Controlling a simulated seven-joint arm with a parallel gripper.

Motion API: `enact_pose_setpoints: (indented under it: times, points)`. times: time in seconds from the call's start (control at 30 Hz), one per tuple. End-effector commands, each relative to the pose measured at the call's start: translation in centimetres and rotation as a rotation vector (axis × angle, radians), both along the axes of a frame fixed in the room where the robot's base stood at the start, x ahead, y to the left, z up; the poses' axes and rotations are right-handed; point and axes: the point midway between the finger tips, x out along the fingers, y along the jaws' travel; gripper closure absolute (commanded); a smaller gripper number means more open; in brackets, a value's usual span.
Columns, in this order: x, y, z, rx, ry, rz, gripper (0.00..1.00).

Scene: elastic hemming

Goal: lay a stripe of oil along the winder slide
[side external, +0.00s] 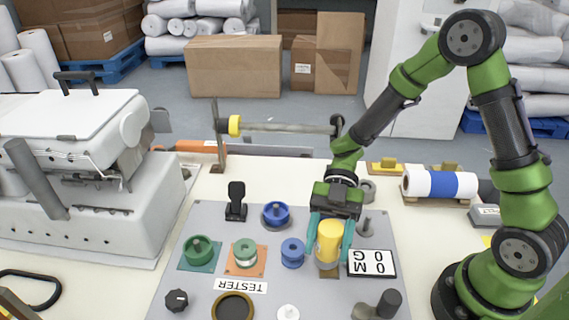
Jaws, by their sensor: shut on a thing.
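My gripper (330,241) is over the grey board, right of the blue spool, with its teal fingers on either side of a yellow cylinder (330,236). It is shut on this upright cylinder, which has a greyish lower part. I cannot tell whether the cylinder's base touches the board. A long pale bar (285,128) with a yellow collar (234,126) lies level between supports behind the board. No part is clearly marked as the winder slide, and I see no clear stripe of oil.
The grey board (215,212) bears a green spool (198,249), a blue spool (292,252), a TESTER label (240,286) and a framed sign (372,263). A white sewing machine (75,220) stands left. A white-and-blue roll (440,185) lies right.

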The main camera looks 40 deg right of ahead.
Motion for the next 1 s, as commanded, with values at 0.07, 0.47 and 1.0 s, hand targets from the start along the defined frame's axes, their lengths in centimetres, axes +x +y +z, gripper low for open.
enact_pose_setpoints:
  times: [0.07,0.47,1.0]
  points:
    - [0.0,0.0,-0.05,0.001,-0.001,0.0,0.85]
    - [0.01,-0.01,-0.03,0.001,-0.001,0.0,0.85]
    - [0.01,-0.01,-0.86,0.001,0.001,0.0,0.85]
